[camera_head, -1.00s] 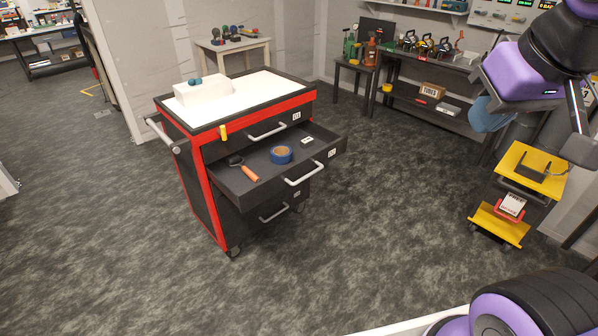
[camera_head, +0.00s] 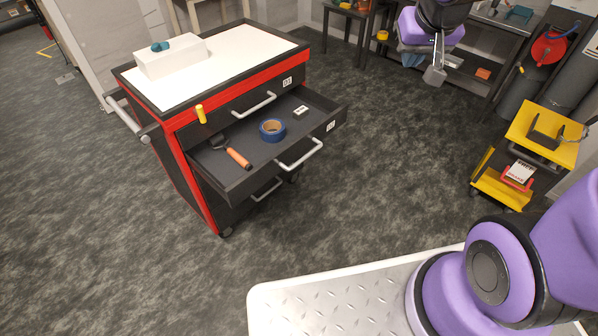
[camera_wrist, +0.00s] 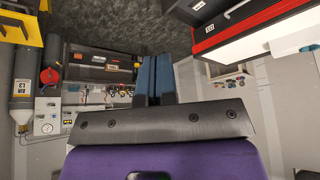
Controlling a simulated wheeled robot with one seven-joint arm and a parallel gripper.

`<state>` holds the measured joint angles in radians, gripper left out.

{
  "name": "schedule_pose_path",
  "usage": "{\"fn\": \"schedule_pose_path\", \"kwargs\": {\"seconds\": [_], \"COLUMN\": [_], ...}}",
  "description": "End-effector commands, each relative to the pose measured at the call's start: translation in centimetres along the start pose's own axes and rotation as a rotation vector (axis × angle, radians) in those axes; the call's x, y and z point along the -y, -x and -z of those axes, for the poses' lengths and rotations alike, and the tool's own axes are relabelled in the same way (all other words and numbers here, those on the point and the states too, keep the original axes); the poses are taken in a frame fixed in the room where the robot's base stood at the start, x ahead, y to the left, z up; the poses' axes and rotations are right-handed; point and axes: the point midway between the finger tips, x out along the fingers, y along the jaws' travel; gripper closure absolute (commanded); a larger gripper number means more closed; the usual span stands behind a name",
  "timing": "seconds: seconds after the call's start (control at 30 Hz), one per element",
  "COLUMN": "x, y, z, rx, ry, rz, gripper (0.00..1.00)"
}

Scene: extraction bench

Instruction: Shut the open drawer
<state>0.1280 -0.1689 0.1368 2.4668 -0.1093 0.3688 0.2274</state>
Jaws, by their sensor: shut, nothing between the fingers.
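The open drawer (camera_head: 221,170) is the middle one of a black and red tool cabinet (camera_head: 181,141). It is pulled well out and has a silver bar handle (camera_head: 300,155) on its front. In it lie a blue tape roll (camera_head: 272,130), an orange-handled tool (camera_head: 238,157) and a small white item (camera_head: 301,111). My gripper (camera_head: 435,75) is raised to the right of the cabinet, clear of the drawer and its handle. In the wrist view its blue fingers (camera_wrist: 154,76) are together with nothing between them.
The drawers above and below look shut. A white box (camera_head: 172,60) stands on the cabinet top. A yellow cart (camera_head: 545,135) stands at the right, and a workbench at the back right. The carpet between cabinet and my base is clear.

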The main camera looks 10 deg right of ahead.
Motion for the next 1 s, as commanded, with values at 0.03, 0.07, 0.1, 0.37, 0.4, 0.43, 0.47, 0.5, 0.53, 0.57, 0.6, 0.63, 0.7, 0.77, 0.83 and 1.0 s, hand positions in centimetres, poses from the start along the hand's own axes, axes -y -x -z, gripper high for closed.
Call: {"fn": "schedule_pose_path", "kwargs": {"seconds": [0.03, 0.07, 0.1, 0.37, 0.4, 0.43, 0.47, 0.5, 0.53, 0.57, 0.6, 0.63, 0.7, 0.77, 0.83, 1.0], "x": [0.1, 0.2, 0.4, 1.5, 1.7, 1.8, 2.0, 2.2, 2.4, 2.6, 2.8, 3.0, 3.5, 4.0, 4.5, 6.0], "y": [-1.9, -2.9, -4.2, -12.9, -14.2, -15.2, -16.2, -17.4, -18.4, -19.4, -20.6, -21.6, -23.7, -25.5, -27.5, -31.9], "z": [0.4, 0.6, 0.8, 1.4, 1.3, 1.2, 1.1, 0.9, 0.7, 0.5, 0.2, -0.1, -0.7, -1.4, -2.3, -4.7], "rx": [0.008, 0.008, 0.008, 0.01, 0.01, 0.012, 0.013, 0.014, 0.015, 0.016, 0.017, 0.018, 0.021, 0.025, 0.028, 0.036], "ry": [-0.008, -0.013, -0.021, -0.086, -0.098, -0.108, -0.119, -0.132, -0.145, -0.157, -0.173, -0.186, -0.219, -0.25, -0.288, -0.396], "rz": [0.006, 0.011, 0.018, 0.086, 0.1, 0.11, 0.121, 0.137, 0.149, 0.161, 0.177, 0.19, 0.222, 0.249, 0.283, 0.368], "gripper": [1.0, 1.0, 1.0, 1.0, 1.0, 1.0, 1.0, 1.0, 1.0, 1.0, 1.0, 1.0, 1.0, 1.0, 1.0, 1.0]}}
